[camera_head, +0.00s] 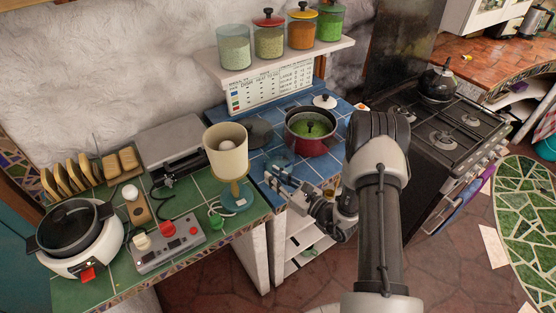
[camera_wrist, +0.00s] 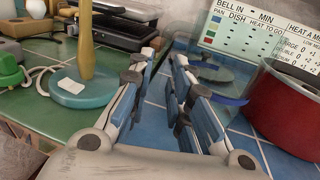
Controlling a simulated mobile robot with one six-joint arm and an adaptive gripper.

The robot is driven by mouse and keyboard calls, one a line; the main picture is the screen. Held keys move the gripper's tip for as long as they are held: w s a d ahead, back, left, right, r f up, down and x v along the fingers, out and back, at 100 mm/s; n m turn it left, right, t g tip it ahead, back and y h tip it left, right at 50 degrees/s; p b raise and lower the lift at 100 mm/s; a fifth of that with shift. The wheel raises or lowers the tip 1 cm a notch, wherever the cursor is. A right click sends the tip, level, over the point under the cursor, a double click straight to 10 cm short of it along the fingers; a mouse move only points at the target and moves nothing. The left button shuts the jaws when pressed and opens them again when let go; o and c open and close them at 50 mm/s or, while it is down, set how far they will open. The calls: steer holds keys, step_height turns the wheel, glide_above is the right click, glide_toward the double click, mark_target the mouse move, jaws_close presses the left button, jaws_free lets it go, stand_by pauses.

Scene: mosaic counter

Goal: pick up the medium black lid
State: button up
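A dark flat disc (camera_head: 260,132), which may be the medium black lid, lies on the blue-tiled counter (camera_head: 292,104) left of the red pot. In the wrist view a dark disc (camera_wrist: 212,71) shows beyond my fingers, partly behind the right one. A clear, curved glass piece stands near it; I cannot tell whether they belong together. My gripper (camera_head: 276,178) is at the counter's front edge, short of the disc. In the wrist view my gripper (camera_wrist: 164,84) is open, with only blue tiles between its blue-padded fingers.
The red pot (camera_head: 310,145) with a black knob stands right of the disc. A shelf with jars (camera_head: 270,68) hangs above.

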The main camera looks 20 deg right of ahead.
steer(key=x, duration=0.4)
steer(key=shift+f+b, duration=0.35)
steer(key=shift+b, duration=0.05)
steer(key=shift+w+a, duration=0.25)
steer(key=shift+w, duration=0.1)
steer(key=shift+r, duration=0.1)
steer(key=shift+c, duration=0.5)
jaws_close()
